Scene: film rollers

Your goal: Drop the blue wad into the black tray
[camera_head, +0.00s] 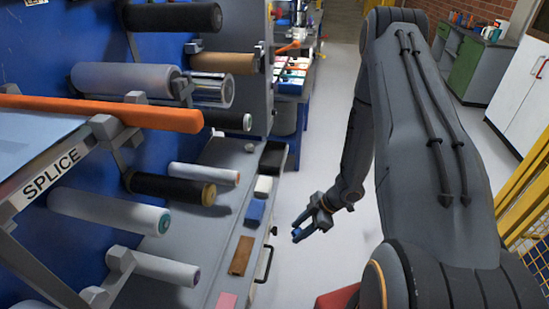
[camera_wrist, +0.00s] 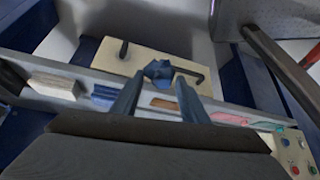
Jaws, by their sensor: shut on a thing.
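My gripper (camera_head: 305,229) hangs to the right of the bench edge in the head view, apart from the bench. In the wrist view its two dark blue fingers (camera_wrist: 159,84) are closed on the blue wad (camera_wrist: 158,70), a small crumpled lump at their tips. In the head view the wad is hard to tell from the blue fingers. The black tray (camera_head: 273,154) is at the far end of the bench, beyond and left of my gripper. A dark shape at the left edge of the wrist view may be the tray.
Along the bench edge lie a white block (camera_head: 263,186), a blue block (camera_head: 255,211), a brown piece (camera_head: 241,256) and a pink piece (camera_head: 227,300). Rollers (camera_head: 165,186) stick out over the bench at left. The floor (camera_head: 320,150) beyond my gripper is clear.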

